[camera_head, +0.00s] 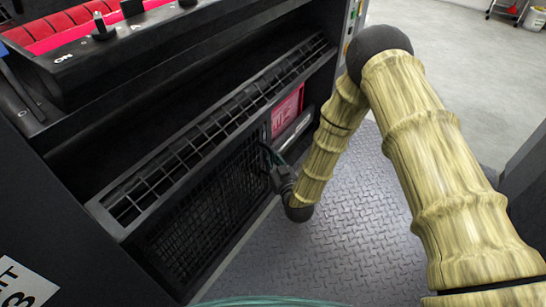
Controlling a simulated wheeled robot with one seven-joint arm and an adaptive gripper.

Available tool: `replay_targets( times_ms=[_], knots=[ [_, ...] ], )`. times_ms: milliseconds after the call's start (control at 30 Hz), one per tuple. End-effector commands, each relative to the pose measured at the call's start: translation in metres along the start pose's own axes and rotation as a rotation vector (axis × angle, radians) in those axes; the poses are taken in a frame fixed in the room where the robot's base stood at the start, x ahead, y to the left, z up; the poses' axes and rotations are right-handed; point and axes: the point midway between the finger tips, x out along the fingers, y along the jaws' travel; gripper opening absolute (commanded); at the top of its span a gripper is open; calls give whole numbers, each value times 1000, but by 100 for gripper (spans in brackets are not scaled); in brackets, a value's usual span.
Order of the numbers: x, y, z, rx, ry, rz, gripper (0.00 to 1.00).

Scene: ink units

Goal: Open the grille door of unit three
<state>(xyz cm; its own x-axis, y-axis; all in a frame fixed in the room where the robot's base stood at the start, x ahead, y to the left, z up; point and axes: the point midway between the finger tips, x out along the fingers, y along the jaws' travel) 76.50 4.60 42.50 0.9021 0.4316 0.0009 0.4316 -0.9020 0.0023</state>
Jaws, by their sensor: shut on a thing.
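The grille door (195,215) is a dark mesh panel in a black frame, low on the front of the dark cabinet. A white label (22,284) with a 3 on it shows at the lower left. My gripper (271,160) is at the right end of the grille door and is shut on its edge or a handle there. The fingertips are small and dark against the mesh, so the exact hold is hard to see. I cannot tell whether the door stands slightly ajar.
A slotted ledge (130,207) runs above the door. Right of the door, a red item (287,110) and a pale panel (294,130) show in a recess. A red-lined tray (60,32) with black knobs is above. Metal tread floor (350,235) lies clear in front.

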Motion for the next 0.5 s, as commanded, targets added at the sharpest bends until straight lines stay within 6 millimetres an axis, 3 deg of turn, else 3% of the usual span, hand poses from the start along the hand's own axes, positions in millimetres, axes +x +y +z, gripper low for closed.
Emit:
replay_targets(
  times_ms=[200, 233, 333, 500],
  knots=[
    [-2, 2, 2, -3, -5, 4, 0],
    [-2, 2, 2, -3, -5, 3, 18],
    [-1, 0, 1, -3, -4, 1, 35],
    [0, -3, 1, -2, -4, -4, 35]
  ],
)
